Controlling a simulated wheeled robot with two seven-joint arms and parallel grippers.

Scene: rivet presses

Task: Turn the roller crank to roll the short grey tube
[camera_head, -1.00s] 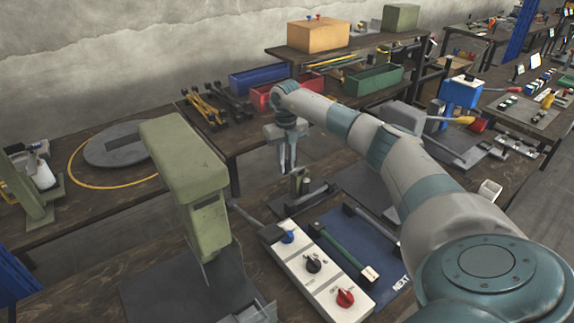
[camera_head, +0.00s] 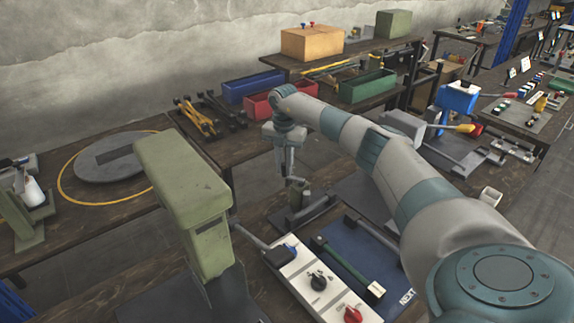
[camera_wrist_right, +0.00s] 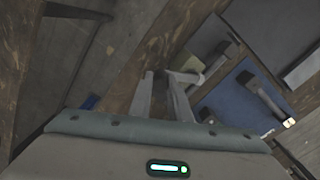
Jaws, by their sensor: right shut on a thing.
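My right gripper (camera_head: 288,176) points down at the small roller stand. In the right wrist view its two fingers (camera_wrist_right: 163,97) come together around a small pale part at their tips, which seems to be the crank handle (camera_wrist_right: 186,76). The stand has an olive post (camera_head: 299,193) and a low dark base with a short dark grey tube or bar (camera_head: 313,209) along it. I cannot tell for sure whether this is the short grey tube. My fingers hide much of the crank in the head view. My left gripper is not in view.
A blue mat (camera_head: 345,237) beside the stand holds a green bar (camera_head: 340,258) and a dark bar (camera_head: 371,236). A white knob panel (camera_head: 300,272) and a tall green press (camera_head: 205,215) stand in front. Red (camera_head: 262,106) and green (camera_head: 368,87) bins are behind.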

